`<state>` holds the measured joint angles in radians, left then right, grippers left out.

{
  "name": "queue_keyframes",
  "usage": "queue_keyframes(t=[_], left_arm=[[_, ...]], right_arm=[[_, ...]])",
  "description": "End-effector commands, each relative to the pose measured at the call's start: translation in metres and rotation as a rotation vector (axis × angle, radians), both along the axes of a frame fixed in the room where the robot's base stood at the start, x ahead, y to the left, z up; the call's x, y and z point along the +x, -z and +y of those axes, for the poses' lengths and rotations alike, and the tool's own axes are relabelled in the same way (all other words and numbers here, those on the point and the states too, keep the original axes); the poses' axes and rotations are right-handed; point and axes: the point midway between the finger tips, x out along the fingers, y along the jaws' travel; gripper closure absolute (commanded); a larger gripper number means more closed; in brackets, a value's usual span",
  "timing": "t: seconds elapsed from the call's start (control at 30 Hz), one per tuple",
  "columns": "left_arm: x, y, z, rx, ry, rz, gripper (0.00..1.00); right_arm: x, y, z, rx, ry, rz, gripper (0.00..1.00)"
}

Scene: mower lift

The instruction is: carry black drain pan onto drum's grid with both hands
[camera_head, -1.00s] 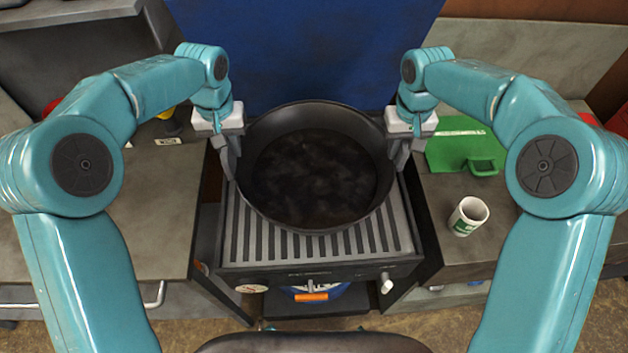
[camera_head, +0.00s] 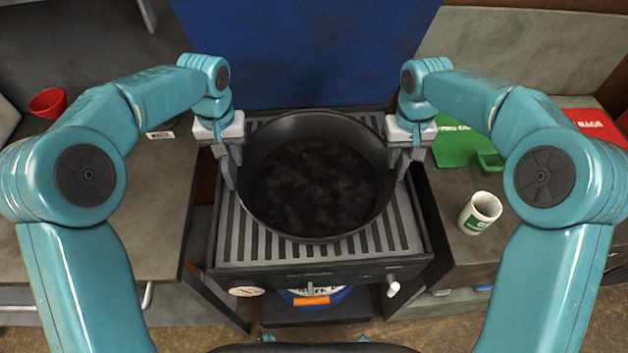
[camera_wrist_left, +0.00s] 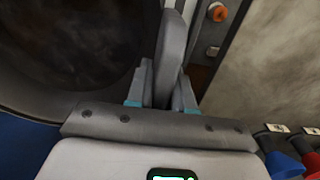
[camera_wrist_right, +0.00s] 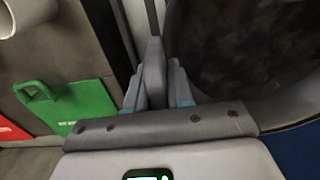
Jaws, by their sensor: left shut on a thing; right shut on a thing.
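The black drain pan (camera_head: 315,190) holds dark liquid and appears level over the slatted grid (camera_head: 300,249) of the drum in the head view. I cannot tell whether its underside touches the grid. My left gripper (camera_head: 230,168) is shut on the pan's left side. My right gripper (camera_head: 402,160) is shut on its right side. The pan also shows at the left of the left wrist view (camera_wrist_left: 60,60) and at the right of the right wrist view (camera_wrist_right: 235,45). The pan hides the middle of the grid.
Benches flank the drum on the left (camera_head: 150,215) and right (camera_head: 450,240). A blue panel (camera_head: 300,55) rises behind.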

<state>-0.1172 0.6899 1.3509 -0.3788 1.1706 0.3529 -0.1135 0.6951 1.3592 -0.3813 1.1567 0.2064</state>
Motion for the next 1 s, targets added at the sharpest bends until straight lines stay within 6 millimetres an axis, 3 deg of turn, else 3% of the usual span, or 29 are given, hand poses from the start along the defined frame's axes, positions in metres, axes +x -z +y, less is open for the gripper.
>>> queue_keyframes(t=[0.03,0.07,0.1,0.13,0.47,1.0], left_arm=[[0.000,0.006,0.000,-0.001,0.000,-0.002,1.00],[0.000,0.003,0.000,0.000,0.000,-0.001,0.69],[0.000,0.002,0.000,0.000,0.000,0.000,0.56],[0.000,0.002,0.000,0.000,0.000,0.000,0.53],[0.000,-0.002,0.000,0.000,0.000,-0.001,0.53],[0.000,-0.106,-0.001,0.000,0.000,-0.003,0.53]], right_arm=[[0.000,0.006,0.000,0.000,0.000,-0.002,1.00],[0.000,0.003,0.000,0.000,0.000,-0.001,0.69],[0.000,0.002,0.000,0.000,0.000,0.000,0.56],[0.000,0.002,0.000,0.000,0.000,0.000,0.53],[0.000,0.002,0.000,0.000,0.000,0.000,0.53],[0.000,0.002,0.000,0.000,0.000,0.000,0.53]])
